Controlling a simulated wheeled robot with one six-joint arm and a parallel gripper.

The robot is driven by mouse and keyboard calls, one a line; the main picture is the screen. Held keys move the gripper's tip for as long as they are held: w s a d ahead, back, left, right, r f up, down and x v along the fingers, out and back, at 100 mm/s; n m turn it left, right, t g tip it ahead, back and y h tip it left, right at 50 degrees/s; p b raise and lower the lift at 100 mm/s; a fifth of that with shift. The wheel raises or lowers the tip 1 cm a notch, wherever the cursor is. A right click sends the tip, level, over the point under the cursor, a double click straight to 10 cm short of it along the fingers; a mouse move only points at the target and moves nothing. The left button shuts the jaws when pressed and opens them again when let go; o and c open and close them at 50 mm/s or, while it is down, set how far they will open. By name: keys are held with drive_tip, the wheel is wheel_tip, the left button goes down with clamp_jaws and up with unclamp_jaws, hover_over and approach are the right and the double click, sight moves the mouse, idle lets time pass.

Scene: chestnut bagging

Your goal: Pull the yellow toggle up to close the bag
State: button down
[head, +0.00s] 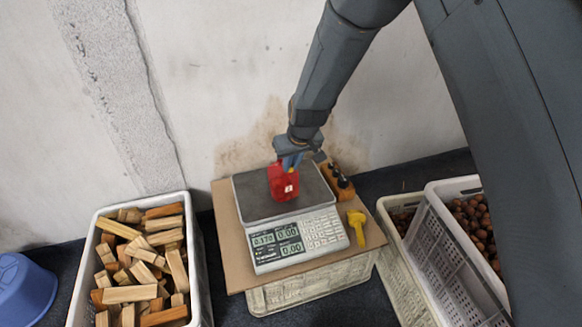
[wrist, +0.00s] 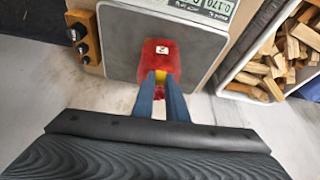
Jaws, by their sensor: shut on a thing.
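The red bag (head: 283,184) stands on the dark plate of the scale (head: 252,206) in the head view, with a small white label on its side. It also shows in the wrist view (wrist: 159,50), upper middle. My gripper (head: 291,161) is above the bag's top. In the wrist view its two blue fingers (wrist: 160,84) point at the bag and are shut on the yellow toggle (wrist: 160,76), which shows between the fingertips. The fingers partly hide the toggle, and the bag's neck is hard to make out.
The scale stands on a board (head: 233,276) over a crate. A yellow scoop (head: 356,224) and a wooden block with dark knobs (head: 340,184) lie beside it. A crate of wood pieces (head: 200,270) is left; crates with chestnuts (head: 432,187) are right. A wall is behind.

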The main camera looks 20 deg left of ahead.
drive_tip(key=c, duration=1.7)
unclamp_jaws()
drive_tip(key=v, duration=0.7)
drive_tip(key=shift+s+d+r+p, duration=0.1)
drive_tip(key=shift+s+r+p, duration=0.05)
drive_tip(key=shift+r+p, duration=0.15)
